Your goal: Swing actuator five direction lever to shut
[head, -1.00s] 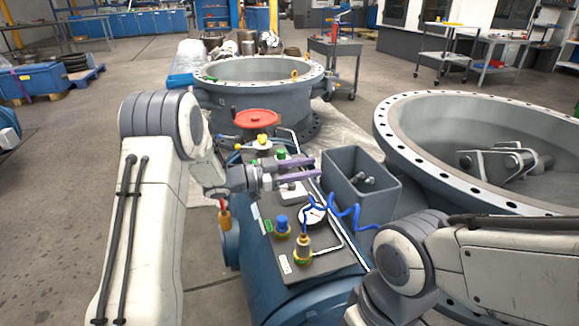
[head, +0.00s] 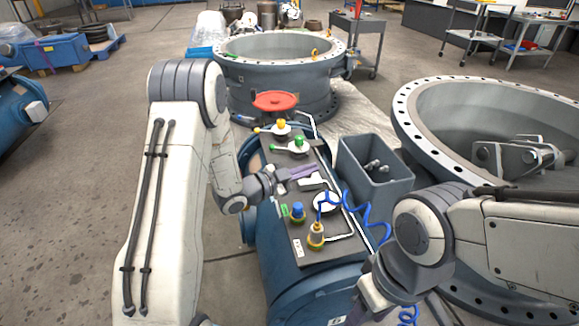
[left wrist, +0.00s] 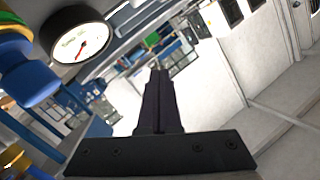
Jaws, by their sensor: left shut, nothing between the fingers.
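Actuator five's number is not readable. The dark panel (head: 308,254) on the blue actuator carries a yellow-knobbed lever (head: 270,130) and a green-knobbed lever (head: 285,148), both with handles pointing left. I cannot tell by label which is the direction lever. My left gripper (head: 315,168), with purple fingers, is shut and empty above the panel, just nearer than the green-knobbed lever and apart from it. Its shut fingers (left wrist: 158,75) also show in the left wrist view.
A blue coiled hose (head: 366,212) and grey bin (head: 395,188) stand at right.

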